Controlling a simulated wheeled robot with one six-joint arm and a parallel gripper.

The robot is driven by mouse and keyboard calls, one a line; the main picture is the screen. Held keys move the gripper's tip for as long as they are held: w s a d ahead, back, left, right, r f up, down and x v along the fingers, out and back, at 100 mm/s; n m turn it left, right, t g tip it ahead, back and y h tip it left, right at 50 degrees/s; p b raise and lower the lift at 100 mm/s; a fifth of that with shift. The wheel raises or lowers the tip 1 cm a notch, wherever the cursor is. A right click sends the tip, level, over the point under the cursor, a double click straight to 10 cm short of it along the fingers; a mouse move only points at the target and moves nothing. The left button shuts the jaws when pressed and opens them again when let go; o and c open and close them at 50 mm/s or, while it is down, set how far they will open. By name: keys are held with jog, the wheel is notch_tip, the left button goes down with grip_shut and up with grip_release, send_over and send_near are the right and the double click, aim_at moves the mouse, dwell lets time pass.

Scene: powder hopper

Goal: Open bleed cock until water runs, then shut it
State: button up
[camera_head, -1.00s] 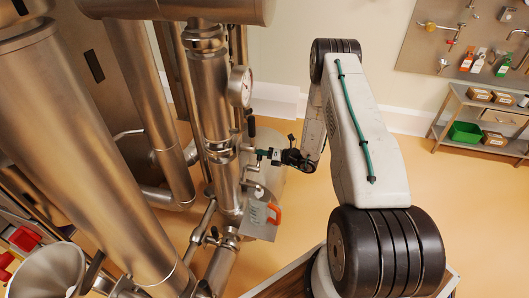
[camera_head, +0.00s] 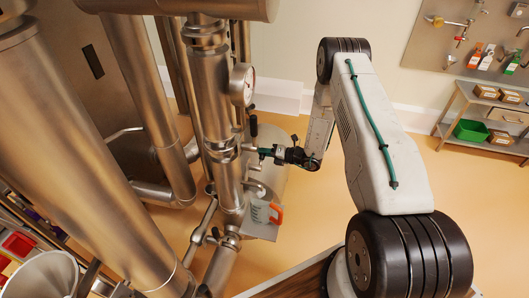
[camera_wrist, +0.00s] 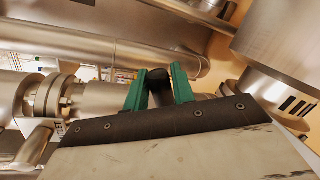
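The bleed cock sits on the side of the steel column in the head view, with a short side pipe and a bent spout (camera_head: 257,188). A black grip (camera_wrist: 160,87) shows between the two green fingers of my gripper (camera_wrist: 158,88) in the wrist view. The fingers stand apart on either side of it; I cannot tell whether they touch it. In the head view my gripper (camera_head: 264,152) is beside the column at the side pipe, and its fingertips partly hide the cock. I see no water running.
A round gauge (camera_head: 242,85) sits on the column above the gripper. Large steel pipes (camera_head: 140,90) crowd the left. A shelf (camera_head: 455,120) with boxes and a green bin stands at the right back. Open floor lies between it and my arm.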

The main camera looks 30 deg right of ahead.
jog(key=shift+o, duration=1)
jog(key=v, duration=0.8)
jog(key=shift+a, duration=0.1)
dwell(2.5)
